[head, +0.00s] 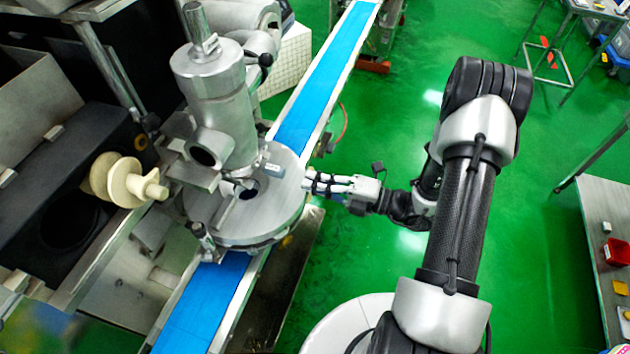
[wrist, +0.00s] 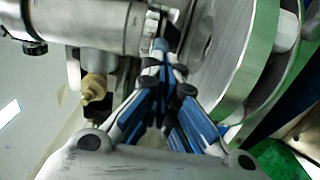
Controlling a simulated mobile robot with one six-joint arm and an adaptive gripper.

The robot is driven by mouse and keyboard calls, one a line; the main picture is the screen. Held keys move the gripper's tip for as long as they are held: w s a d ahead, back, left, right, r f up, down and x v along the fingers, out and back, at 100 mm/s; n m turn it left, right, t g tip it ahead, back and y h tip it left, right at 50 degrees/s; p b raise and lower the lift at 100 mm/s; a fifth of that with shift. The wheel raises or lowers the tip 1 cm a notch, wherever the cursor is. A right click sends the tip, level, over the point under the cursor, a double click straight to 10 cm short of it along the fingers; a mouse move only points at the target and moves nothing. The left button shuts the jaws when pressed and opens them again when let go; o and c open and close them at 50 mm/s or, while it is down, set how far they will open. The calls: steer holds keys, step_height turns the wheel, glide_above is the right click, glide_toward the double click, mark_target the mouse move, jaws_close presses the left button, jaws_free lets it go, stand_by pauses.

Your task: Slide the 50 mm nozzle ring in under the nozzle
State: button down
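The nozzle housing is the upright steel cylinder (head: 218,105) of the machine, above a round steel plate (head: 285,205). A dark round opening (head: 249,189) shows in the plate near the cylinder's foot. My gripper (head: 308,183) is at the plate's right edge in the head view, pointing left. In the wrist view my gripper's fingers (wrist: 161,62) come together at the tips, close to steel machine parts. I see no clear object between them. I cannot make out the 50 mm nozzle ring for certain in either view.
A blue conveyor belt (head: 322,70) runs under the plate. A cream screw (head: 125,182) sticks out of the machine at the left. A brass fitting (wrist: 94,87) is left of the fingers in the wrist view. A side table (head: 605,225) stands far right. Green floor between is clear.

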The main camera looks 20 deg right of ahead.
mark_target(284, 174)
steer(key=shift+a, duration=0.1)
steer(key=shift+p+x, duration=0.4)
steer(key=shift+x, duration=2.3)
steer(key=p+v, duration=0.1)
steer(key=v, duration=0.9)
